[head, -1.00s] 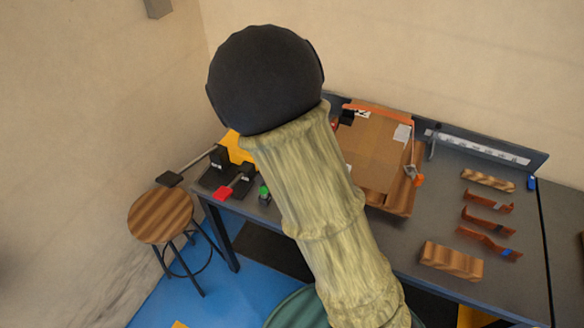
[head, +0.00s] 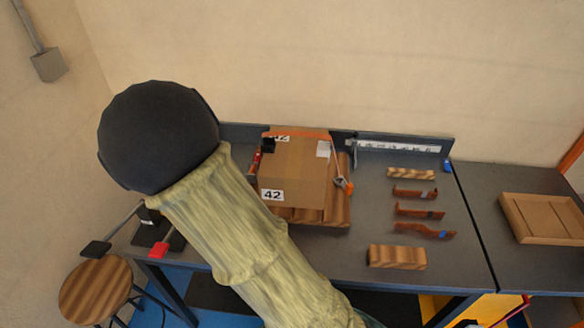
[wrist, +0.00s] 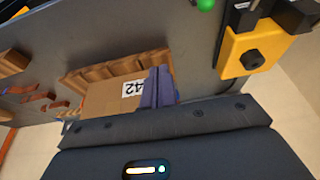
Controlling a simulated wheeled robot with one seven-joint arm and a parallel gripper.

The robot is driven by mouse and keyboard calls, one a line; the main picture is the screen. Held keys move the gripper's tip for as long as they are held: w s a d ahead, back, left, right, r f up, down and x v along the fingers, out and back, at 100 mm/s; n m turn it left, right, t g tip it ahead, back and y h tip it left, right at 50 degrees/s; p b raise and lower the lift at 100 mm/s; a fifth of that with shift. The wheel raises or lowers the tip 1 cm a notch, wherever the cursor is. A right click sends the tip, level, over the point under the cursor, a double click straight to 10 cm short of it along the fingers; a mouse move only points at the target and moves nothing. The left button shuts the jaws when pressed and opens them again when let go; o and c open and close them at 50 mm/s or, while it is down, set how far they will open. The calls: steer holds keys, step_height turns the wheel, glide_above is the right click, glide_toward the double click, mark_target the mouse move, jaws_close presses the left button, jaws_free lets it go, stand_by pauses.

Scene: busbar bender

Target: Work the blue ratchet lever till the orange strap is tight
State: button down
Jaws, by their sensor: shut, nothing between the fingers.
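A cardboard box (head: 303,178) marked 42 sits on a slatted wooden base (head: 312,217) on the bench. The orange strap (head: 310,134) runs along the box's back edge and down its right side, to a small grey and orange fitting (head: 343,185). I cannot make out a blue ratchet lever, nor tell how tight the strap is. In the wrist view my gripper (wrist: 159,72) shows bluish fingers, shut together and empty, in front of the box (wrist: 98,100). I cannot tell whether they touch it. In the head view my arm hides the gripper.
Several copper-coloured bent bars (head: 419,211) and wooden blocks (head: 397,257) lie right of the box. A red-handled tool (head: 158,249) is at the bench's left end, near a round stool (head: 95,290). A wooden tray (head: 545,218) lies on the right bench.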

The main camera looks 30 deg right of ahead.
steer(key=s+d+r+n+y, duration=0.1)
steer(key=s+d+r+n, duration=0.1)
steer(key=s, duration=0.5)
steer(key=s+d+r+n+y, duration=0.1)
steer(key=s+d+r+n, duration=0.2)
steer(key=s+n, duration=0.2)
steer(key=s, duration=0.3)
steer(key=shift+d+r+g, duration=0.15)
steer(key=shift+r+g, duration=0.1)
steer(key=shift+g, duration=0.15)
steer(key=shift+w, duration=0.1)
steer(key=shift+a, duration=0.5)
